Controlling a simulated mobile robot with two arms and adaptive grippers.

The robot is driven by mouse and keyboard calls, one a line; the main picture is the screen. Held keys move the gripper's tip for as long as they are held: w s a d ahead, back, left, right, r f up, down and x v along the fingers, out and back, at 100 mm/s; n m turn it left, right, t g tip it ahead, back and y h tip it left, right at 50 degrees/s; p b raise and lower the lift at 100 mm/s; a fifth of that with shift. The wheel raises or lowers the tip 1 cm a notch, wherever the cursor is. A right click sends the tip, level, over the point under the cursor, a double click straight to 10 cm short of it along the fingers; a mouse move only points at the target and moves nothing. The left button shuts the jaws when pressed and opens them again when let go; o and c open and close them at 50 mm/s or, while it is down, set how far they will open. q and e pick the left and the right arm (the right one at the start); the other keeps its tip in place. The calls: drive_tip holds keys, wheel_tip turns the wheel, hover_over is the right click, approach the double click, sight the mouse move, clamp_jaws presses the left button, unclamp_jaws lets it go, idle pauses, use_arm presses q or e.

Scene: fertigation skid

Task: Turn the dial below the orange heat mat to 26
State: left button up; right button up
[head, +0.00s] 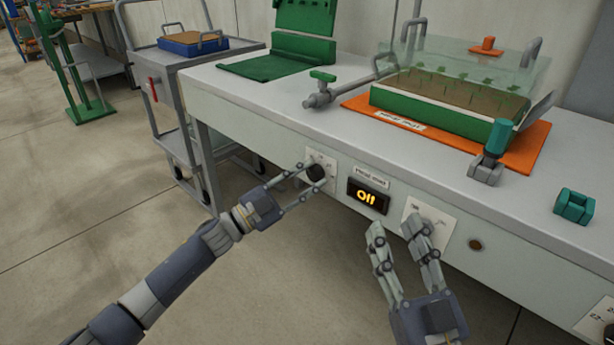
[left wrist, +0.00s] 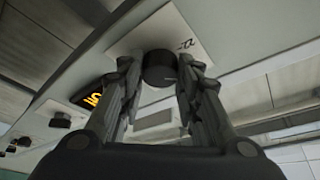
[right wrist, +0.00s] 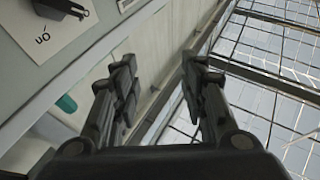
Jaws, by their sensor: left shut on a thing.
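The orange heat mat (head: 536,150) lies on the bench under a green planting tray (head: 440,112). On the bench's front panel below it, a black round dial (head: 316,172) sits on a white plate. My left gripper (head: 311,181) is shut on this dial, with a finger on each side. The left wrist view shows the dial (left wrist: 159,68) between the fingertips. A dark display (head: 369,197) right of the dial reads "Off" in orange. My right gripper (head: 394,232) is open and empty, in front of a second white plate (head: 437,217).
The right wrist view shows a black switch (right wrist: 62,9) on a marked plate. Another dial plate (head: 597,322) is at the lower right. A clear cover (head: 470,65) stands over the tray. A grey cart (head: 165,100) stands left of the bench. The floor in front is clear.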

use_arm(q)
drive_tip(key=m+g, duration=0.1)
drive_tip(key=m, duration=0.1)
drive_tip(key=m+g+p, duration=0.1)
drive_tip(key=m, duration=0.1)
drive_tip(key=m+p, duration=0.1)
drive_tip(key=m, duration=0.1)
drive_tip(key=shift+w+r+m+g+y, duration=0.1)
drive_tip(key=shift+r+m+g+y, duration=0.2)
drive_tip(key=shift+g, duration=0.1)
drive_tip(key=m+g+y+p, duration=0.1)
drive_tip(key=m+p, duration=0.1)
drive_tip(key=m, duration=0.1)
drive_tip(key=shift+m, duration=0.3)
drive_tip(key=shift+f, duration=0.1)
use_arm(e)
drive_tip(key=s+d+f+g+h, duration=0.2)
drive_tip(key=f+g, duration=0.4)
drive_tip(key=f, duration=0.4)
drive_tip(key=s+d+f+g+h, duration=0.2)
drive_tip(key=f+g, duration=0.4)
drive_tip(key=f, duration=0.4)
drive_tip(key=shift+s+d+f, duration=0.15)
drive_tip(key=shift+s+f, duration=0.1)
drive_tip(key=shift+s, duration=0.55)
use_arm(q)
drive_tip(key=o, duration=1)
drive_tip(key=shift+a, duration=0.1)
drive_tip(key=v, duration=1.2)
